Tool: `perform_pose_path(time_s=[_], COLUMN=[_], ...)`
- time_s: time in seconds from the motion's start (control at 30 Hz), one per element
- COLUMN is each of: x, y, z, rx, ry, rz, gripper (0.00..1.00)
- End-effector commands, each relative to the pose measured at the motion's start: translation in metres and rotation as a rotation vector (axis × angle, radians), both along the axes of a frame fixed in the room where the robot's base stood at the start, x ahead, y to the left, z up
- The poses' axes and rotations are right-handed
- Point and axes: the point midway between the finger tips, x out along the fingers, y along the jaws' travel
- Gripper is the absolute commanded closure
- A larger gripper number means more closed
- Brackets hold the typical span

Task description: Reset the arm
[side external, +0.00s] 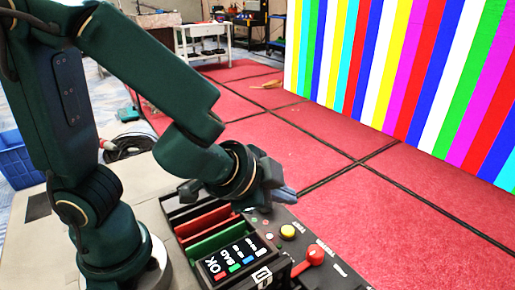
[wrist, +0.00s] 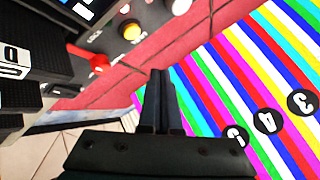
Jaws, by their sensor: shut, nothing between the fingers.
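My gripper (side external: 283,192) is shut and empty. In the side view it hangs just above and behind the black control panel (side external: 300,229). In the wrist view its fingers (wrist: 160,100) are together, pointing up the picture, with nothing between them. In the wrist view the yellow button (wrist: 132,31) and the red knob (wrist: 99,62) are beyond and to the left of the fingers. The fingers touch neither.
A black box with red and green slots (side external: 200,231) and a labelled display (side external: 235,262) sits left of the panel. A video wall with coloured stripes (side external: 410,75) stands at the back right. Red floor mats (side external: 330,150) lie between. A blue crate (side external: 18,160) is at the far left.

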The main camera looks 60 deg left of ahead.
Motion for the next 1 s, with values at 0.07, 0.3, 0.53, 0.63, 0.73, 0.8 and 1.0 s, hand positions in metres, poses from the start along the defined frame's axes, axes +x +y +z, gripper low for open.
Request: perform_pose_path(time_s=[0.07, 0.3, 0.53, 0.63, 0.73, 0.8, 1.0], x=[0.0, 0.0, 0.009, -0.003, -0.029, -0.049, -0.089], y=[0.0, 0.0, 0.036, 0.074, 0.102, 0.109, 0.09], z=[0.0, 0.0, 0.022, 0.037, 0.044, 0.045, 0.043], rx=[0.001, 0.0, -0.075, -0.167, -0.251, -0.314, -0.472], ry=[0.0, 0.0, -0.059, -0.074, -0.047, -0.01, 0.128], rz=[-0.001, 0.0, 0.161, 0.366, 0.552, 0.643, 0.692], gripper=[1.0, 1.0, 1.0, 1.0, 1.0, 1.0, 1.0])
